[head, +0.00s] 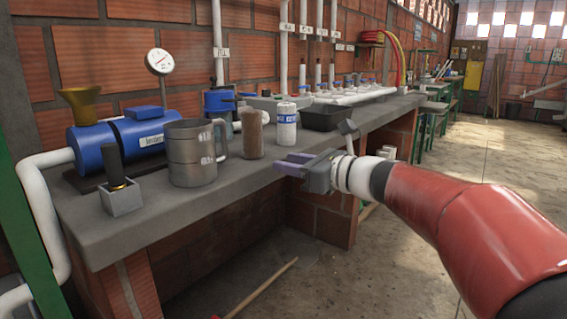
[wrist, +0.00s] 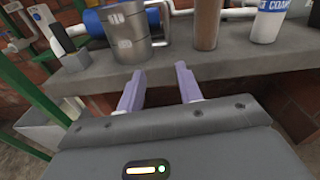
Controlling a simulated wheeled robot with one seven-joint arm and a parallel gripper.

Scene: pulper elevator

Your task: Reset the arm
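My gripper (head: 288,165) is at the end of my red arm, at the front edge of the grey concrete counter (head: 140,214), pointing toward the wall side. In the wrist view, the two purple fingers of my gripper (wrist: 160,88) stand apart with nothing between them. The fingertips are just in front of the counter edge. A metal mug (head: 192,155) stands to the left of the gripper and also shows in the wrist view (wrist: 128,38). A brown cylinder (head: 253,135) and a white can with a blue label (head: 285,124) stand behind the gripper.
A blue pump (head: 140,138) with a gold funnel lies at the back left. A black-handled item stands in a small grey block (head: 121,198) near the front edge. A dark tray (head: 325,118) sits farther along. Open floor (head: 470,150) lies to the right.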

